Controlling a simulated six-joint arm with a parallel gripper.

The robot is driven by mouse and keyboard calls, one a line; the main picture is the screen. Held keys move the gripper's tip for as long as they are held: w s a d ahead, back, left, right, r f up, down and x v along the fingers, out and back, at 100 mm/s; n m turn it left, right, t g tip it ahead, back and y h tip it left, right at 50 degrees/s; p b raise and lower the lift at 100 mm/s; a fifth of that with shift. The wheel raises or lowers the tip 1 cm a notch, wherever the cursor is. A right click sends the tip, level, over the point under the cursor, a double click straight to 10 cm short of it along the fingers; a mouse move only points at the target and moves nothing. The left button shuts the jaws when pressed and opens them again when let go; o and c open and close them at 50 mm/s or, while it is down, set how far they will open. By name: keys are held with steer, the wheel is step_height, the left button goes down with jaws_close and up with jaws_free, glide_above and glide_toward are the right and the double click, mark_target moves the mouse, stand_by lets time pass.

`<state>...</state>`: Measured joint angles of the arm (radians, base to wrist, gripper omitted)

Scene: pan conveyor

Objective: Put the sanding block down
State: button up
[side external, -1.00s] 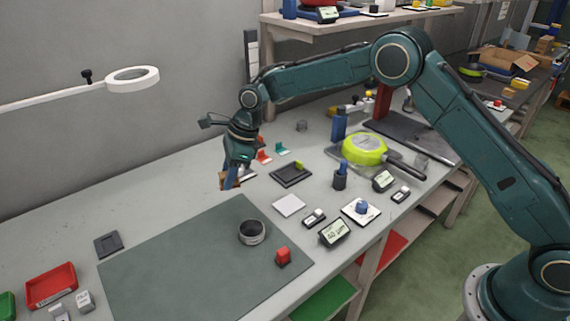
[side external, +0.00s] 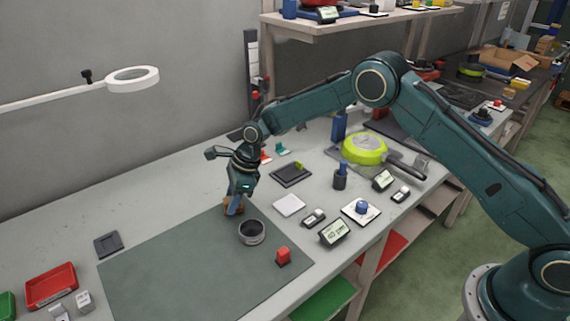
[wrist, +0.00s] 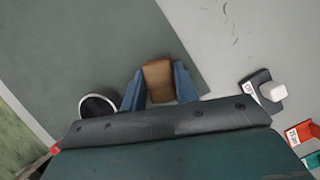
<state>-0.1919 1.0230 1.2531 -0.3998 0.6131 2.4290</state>
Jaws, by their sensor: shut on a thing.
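The sanding block is a brown block (wrist: 158,82) between the two blue fingers of my gripper (wrist: 159,90) in the wrist view. In the side view, my gripper (side external: 235,207) points down with the block (side external: 228,210) at its tips, low by the back right corner of the grey-green mat (side external: 180,265). My gripper is shut on the block. In the wrist view, the block shows against the mat (wrist: 80,45), close to the mat's edge. I cannot tell whether its underside touches the surface.
A dark round cup with a metal rim (side external: 252,232) stands on the mat close beside my gripper. A red block (side external: 283,256) stands near the mat's right corner. A white square pad (side external: 289,205) lies right of the gripper. The mat's left and middle are clear.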

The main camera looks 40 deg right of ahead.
steer(key=shift+f, duration=0.25)
steer(key=o, duration=0.9)
steer(key=shift+o, duration=0.2)
steer(key=v, duration=1.2)
steer(key=shift+r, duration=0.15)
